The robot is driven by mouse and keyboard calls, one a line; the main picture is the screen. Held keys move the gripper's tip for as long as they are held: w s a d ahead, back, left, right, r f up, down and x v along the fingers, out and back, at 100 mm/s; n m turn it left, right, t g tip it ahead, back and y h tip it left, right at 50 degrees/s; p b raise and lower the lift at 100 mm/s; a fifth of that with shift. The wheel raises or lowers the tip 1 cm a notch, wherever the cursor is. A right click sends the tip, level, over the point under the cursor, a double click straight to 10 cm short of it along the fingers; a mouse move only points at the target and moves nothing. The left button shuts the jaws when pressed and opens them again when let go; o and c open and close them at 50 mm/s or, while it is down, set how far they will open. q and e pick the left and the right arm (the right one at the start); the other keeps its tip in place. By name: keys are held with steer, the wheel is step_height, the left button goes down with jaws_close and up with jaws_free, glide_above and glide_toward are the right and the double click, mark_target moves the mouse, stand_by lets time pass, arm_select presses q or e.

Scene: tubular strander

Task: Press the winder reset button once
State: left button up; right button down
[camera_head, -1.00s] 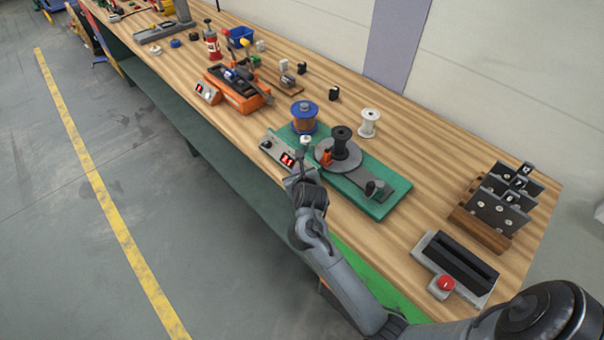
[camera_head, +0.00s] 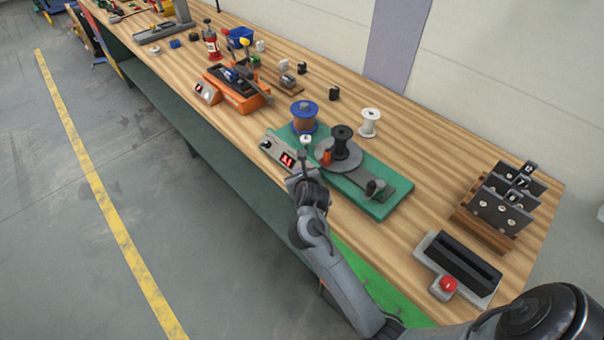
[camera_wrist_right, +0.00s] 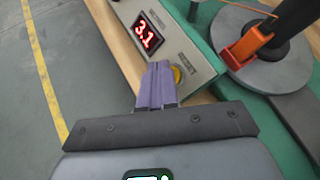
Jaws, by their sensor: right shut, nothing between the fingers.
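The winder has a green base (camera_head: 372,205) with a grey control box (camera_head: 270,148) at its left end. The box carries a red lit display (camera_head: 288,160), which reads 3.1 in the right wrist view (camera_wrist_right: 148,32). The yellow reset button (camera_wrist_right: 178,76) sits on the box face below a label, partly hidden by my fingers. My right gripper (camera_wrist_right: 160,70) is shut and empty, its fingertips beside and overlapping the button; I cannot tell if they touch it. In the head view the right gripper (camera_head: 303,163) is at the box's front edge. My left gripper is not in view.
A spool on a grey disc (camera_head: 340,150) stands on the winder base, and a copper-wound spool (camera_head: 304,117) is behind. An orange device (camera_head: 235,88) stands further left. A red button unit (camera_head: 448,284) and a rack (camera_head: 500,205) are at right.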

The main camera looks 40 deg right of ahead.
steer(key=shift+d+f+b, duration=0.15)
steer(key=shift+f+b, duration=0.1)
steer(key=shift+b, duration=0.05)
stand_by(0.5)
steer(key=shift+r, duration=0.15)
steer(key=shift+r+p, duration=0.1)
steer(key=shift+p, duration=0.2)
steer(key=shift+a+r+p, duration=0.35)
steer(key=shift+a+p, duration=0.05)
steer(key=shift+a, duration=0.1)
steer(key=shift+a+r, duration=0.1)
